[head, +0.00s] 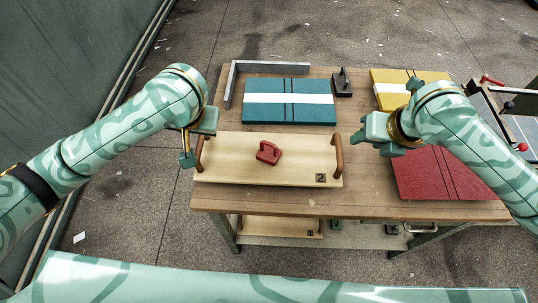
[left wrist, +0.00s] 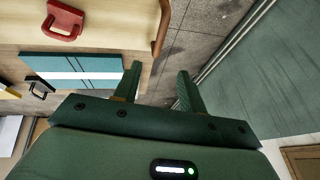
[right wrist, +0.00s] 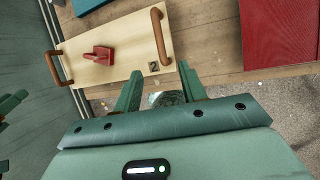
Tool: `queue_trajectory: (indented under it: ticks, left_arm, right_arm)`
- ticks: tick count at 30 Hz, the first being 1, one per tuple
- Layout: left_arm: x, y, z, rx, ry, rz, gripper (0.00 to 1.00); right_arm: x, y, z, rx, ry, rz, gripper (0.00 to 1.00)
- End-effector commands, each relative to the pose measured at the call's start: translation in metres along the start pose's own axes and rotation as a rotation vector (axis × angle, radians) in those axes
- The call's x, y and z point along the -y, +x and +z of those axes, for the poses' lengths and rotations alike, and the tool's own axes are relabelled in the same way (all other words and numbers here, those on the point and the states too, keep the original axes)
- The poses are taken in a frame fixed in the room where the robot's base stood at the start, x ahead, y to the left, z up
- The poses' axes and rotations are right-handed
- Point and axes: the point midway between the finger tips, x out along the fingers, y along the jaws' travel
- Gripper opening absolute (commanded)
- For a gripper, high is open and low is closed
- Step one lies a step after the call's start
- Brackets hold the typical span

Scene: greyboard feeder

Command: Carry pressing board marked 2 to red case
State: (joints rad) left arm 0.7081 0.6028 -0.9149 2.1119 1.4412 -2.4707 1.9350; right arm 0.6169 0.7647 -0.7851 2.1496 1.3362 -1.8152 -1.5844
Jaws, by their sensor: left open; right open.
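The pressing board marked 2 (head: 230,170) is a pale wooden board lying flat near the table's front edge. It has a brown handle at each end and a red grip (head: 268,152) on top. The red case (head: 425,175) lies flat to its right, partly hidden by my right arm. My left gripper (head: 187,158) is open beside the left handle (head: 199,152). My right gripper (head: 368,136) is open, to the right of and apart from the right handle (head: 339,153). In the wrist views each handle lies beyond the open fingertips, with nothing between them.
A teal case (head: 265,115) with a white band lies behind the board, beside a grey angle rail (head: 230,85) and a dark block (head: 343,86). A yellow case (head: 390,77) is at the back right. Another handled board (head: 275,227) lies on the lower shelf.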

Motion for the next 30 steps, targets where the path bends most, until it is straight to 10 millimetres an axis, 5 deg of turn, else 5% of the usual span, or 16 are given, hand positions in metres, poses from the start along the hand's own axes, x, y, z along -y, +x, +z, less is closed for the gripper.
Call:
queue_trajectory:
  ticks: [21,30]
  left_arm:
    - [0.0,0.128,0.0,0.001,0.0,-0.001,0.41]
    - [-0.001,0.157,0.0,-0.001,0.001,0.001,0.41]
  right_arm:
    - [0.0,0.129,-0.001,-0.002,0.006,0.0,0.41]
    - [0.0,0.157,0.0,0.0,0.003,-0.001,0.41]
